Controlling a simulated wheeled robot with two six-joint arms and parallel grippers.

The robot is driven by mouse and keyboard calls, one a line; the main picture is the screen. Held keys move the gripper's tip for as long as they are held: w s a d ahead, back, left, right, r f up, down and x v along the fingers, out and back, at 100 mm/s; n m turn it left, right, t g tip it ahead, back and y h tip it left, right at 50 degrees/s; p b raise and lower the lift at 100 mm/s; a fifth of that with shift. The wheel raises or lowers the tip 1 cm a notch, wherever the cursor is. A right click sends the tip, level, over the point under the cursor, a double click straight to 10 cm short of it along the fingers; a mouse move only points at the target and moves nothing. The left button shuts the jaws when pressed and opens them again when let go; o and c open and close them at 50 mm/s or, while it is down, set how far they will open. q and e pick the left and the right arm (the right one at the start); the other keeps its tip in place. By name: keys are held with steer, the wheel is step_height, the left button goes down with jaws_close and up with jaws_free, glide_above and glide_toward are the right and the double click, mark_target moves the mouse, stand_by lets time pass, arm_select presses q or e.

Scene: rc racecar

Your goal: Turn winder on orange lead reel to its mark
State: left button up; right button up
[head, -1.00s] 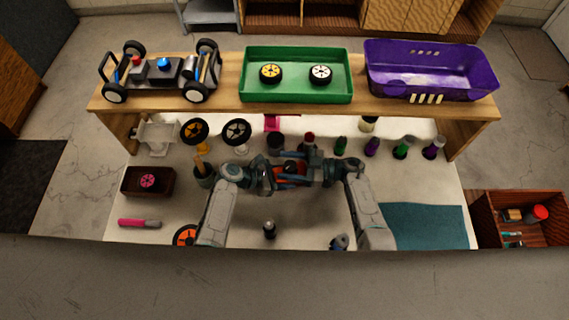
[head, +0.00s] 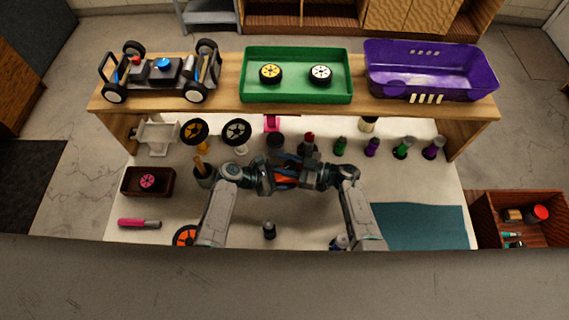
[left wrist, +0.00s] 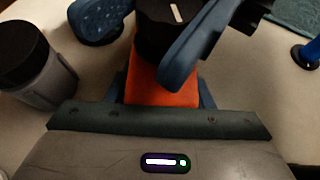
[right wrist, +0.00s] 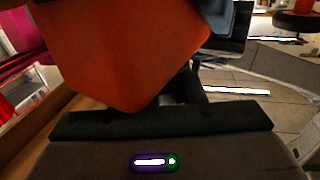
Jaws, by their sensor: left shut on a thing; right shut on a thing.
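The orange lead reel (head: 286,182) is held up between my two grippers over the white table. In the left wrist view its orange body (left wrist: 163,86) lies between the finger bases of my left gripper (head: 270,177), which is shut on it. The black winder (left wrist: 160,38) sits on the body, with a short pale line on its face. Blue fingers of my right gripper (head: 312,174) lie on either side of the winder, and it appears shut on it. In the right wrist view the orange body (right wrist: 125,50) fills much of the picture and hides the fingertips.
A wooden shelf with a car (head: 160,70), a green tray (head: 296,99) and a purple bin (head: 430,75) spans the back. Several bottles stand below it. A dark bottle (head: 269,230) stands in front of the grippers. A teal mat (head: 425,228) lies at right.

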arm_select(q)
steer(key=shift+s, duration=0.1)
arm_select(e)
steer(key=m+t+h, duration=0.1)
steer(key=t, duration=0.1)
steer(key=m+t, duration=0.2)
steer(key=shift+w+t+h, duration=0.15)
steer(key=shift+t+h, duration=0.25)
steer(key=shift+d, duration=0.1)
steer(key=o, duration=1)
steer(key=v, duration=1.2)
arm_select(q)
steer(key=o, duration=1)
